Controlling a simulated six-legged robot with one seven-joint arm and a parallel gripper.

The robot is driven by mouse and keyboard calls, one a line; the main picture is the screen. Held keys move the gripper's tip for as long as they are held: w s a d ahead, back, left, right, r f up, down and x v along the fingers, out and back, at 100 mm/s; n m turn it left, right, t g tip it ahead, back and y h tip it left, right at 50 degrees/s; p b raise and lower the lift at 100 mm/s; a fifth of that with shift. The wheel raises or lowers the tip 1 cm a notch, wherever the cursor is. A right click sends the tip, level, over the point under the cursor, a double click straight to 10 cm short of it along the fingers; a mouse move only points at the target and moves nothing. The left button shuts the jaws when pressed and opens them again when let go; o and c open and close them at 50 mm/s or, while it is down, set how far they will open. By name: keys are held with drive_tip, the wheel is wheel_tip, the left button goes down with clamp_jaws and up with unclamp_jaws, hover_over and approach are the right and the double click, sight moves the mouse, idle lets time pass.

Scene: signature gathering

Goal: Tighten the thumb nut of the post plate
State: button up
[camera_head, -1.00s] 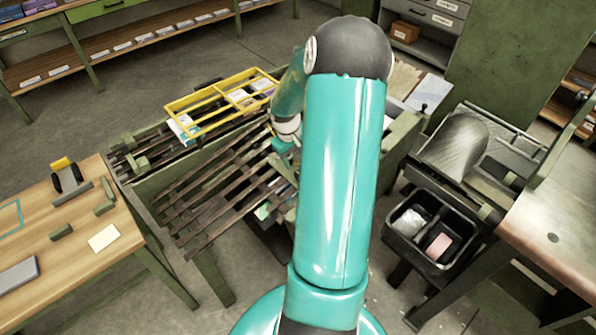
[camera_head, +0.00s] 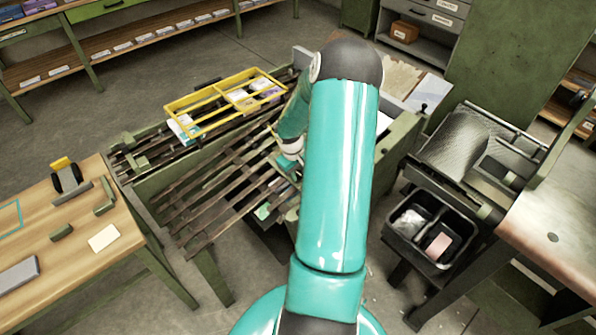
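I cannot make out the thumb nut or the post plate at this size; my arm covers part of the middle. The green-framed bench with dark slats (camera_head: 205,192) stands at the centre left, its right part behind my arm. My gripper (camera_head: 288,168) is low over the right end of the slats, just left of my upper arm. Its fingertips are too small and too covered to show whether it is open or shut, or whether it touches anything.
A yellow divided frame (camera_head: 207,107) lies on the back of the slatted bench. A wooden table (camera_head: 85,235) with small blocks stands at the left. A black two-part bin (camera_head: 432,230) and a machine with a curved metal sheet (camera_head: 455,145) stand at the right.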

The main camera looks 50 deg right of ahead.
drive_tip(key=shift+c, duration=1.3)
drive_tip(key=m, duration=1.3)
drive_tip(key=shift+m, duration=2.5)
